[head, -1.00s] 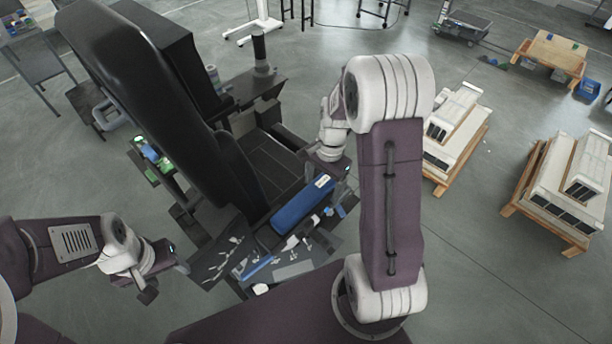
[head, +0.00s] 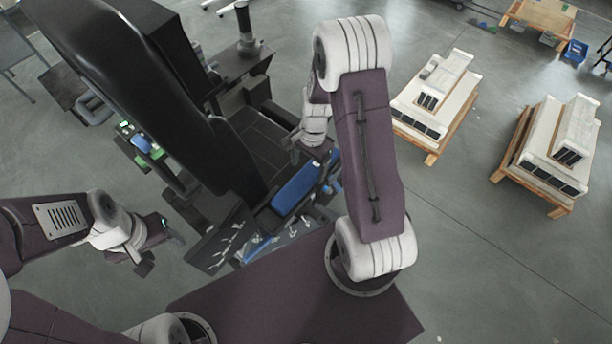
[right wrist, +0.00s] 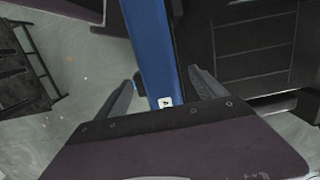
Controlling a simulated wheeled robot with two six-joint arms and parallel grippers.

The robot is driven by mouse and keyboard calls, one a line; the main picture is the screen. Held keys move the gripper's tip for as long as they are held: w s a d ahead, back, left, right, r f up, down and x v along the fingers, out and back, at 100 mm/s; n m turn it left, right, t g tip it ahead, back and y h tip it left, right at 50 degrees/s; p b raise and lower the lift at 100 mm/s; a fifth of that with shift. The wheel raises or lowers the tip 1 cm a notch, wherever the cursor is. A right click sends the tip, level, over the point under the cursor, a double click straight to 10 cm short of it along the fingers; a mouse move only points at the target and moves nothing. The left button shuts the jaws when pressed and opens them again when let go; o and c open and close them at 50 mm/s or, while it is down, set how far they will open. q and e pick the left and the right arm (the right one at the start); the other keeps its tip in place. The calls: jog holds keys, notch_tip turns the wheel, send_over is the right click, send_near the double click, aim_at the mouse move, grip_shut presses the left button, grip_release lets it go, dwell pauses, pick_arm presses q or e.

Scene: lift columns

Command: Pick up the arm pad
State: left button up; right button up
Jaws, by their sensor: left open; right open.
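The arm pad is a long blue padded bar (head: 292,193) lying beside the black chair seat, above a tray of tools. Its far end is partly hidden by my right gripper (head: 314,156). In the right wrist view the blue pad (right wrist: 149,42) runs up from between the open fingers of my right gripper (right wrist: 160,84), with a small white label on its near end. Both fingers appear apart from the pad. My left gripper (head: 157,248) is open and empty, left of the tool tray and away from the pad.
The large black chair (head: 150,95) fills the left middle. A tray of small metal tools (head: 240,245) lies below the pad. A side unit with green and blue items (head: 138,140) is left of the chair. Pallets with white units (head: 436,95) stand right, on open floor.

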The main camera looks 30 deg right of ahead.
aim_at(307, 174)
jog(key=f, duration=0.2)
jog(key=shift+s+a+f, duration=0.1)
jog(key=shift+a+f, duration=0.25)
jog(key=shift+f, duration=0.05)
jog(key=shift+s+f, duration=0.15)
jog(key=shift+f, duration=0.2)
jog(key=c, duration=1.6)
notch_tip(307, 174, up, 5)
jog(key=p, duration=0.5)
jog(key=shift+s+d, duration=0.15)
pick_arm(q)
notch_tip(307, 174, up, 8)
jog(key=p, duration=0.2)
pick_arm(e)
jog(key=shift+s+d+r, duration=0.65)
jog(key=shift+s+r, duration=0.4)
jog(key=shift+s, duration=0.7)
jog(key=shift+s+d+r, duration=0.7)
jog(key=shift+s+r, duration=0.3)
jog(key=shift+s, duration=0.7)
jog(key=shift+s+d+r, duration=0.65)
jog(key=shift+s+r, duration=0.4)
jog(key=shift+s, duration=0.7)
